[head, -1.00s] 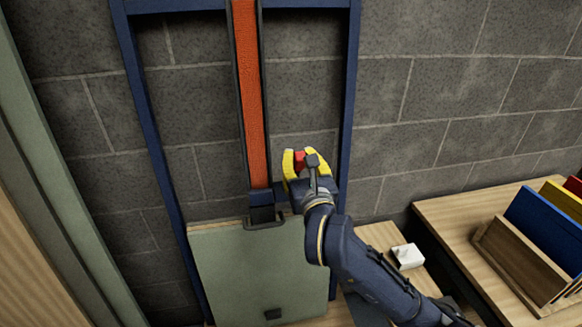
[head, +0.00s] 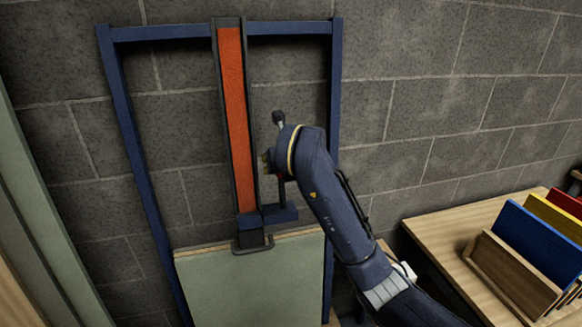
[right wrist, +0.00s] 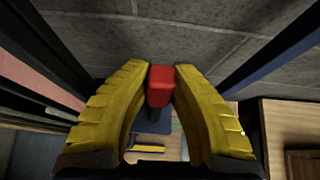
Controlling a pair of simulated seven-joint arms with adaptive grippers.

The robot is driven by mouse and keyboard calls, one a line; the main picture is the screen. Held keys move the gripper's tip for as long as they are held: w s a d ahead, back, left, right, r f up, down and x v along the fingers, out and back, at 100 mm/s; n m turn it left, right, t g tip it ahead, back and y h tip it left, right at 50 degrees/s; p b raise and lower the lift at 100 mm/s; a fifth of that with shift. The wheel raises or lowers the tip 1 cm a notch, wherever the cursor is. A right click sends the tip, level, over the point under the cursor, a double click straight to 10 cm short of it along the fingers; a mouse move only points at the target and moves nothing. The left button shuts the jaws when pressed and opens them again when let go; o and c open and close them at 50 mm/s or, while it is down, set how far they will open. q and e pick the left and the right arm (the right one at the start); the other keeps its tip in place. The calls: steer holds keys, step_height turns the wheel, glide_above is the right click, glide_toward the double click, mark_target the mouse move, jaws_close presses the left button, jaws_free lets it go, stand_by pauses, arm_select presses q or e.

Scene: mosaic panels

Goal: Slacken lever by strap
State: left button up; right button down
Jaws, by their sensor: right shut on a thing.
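An orange strap (head: 235,115) runs down a dark rail inside a blue frame on the wall. At its lower end is a blue bracket (head: 280,213) that sticks out to the right, with a thin dark rod rising from it. The lever's red handle (right wrist: 160,85) sits between the yellow fingers of my right gripper (right wrist: 161,72) in the right wrist view, and they are shut on it. In the head view my right gripper (head: 272,170) is just right of the strap, and my wrist hides most of the handle. My left gripper is not in view.
A pale green panel (head: 250,285) stands below the strap, with a dark hook at its top edge. The blue frame (head: 334,100) has a post close behind my right arm. A wooden table (head: 440,235) at right bears a rack of coloured boards (head: 535,245).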

steer(key=shift+w+f+g, duration=0.2)
steer(key=shift+g, duration=0.1)
steer(key=c, duration=1.2)
jaws_free()
steer(key=shift+o, duration=0.2)
steer(key=shift+r, duration=0.1)
steer(key=v, duration=1.1)
steer(key=shift+s+r, duration=0.15)
steer(key=shift+s, duration=0.25)
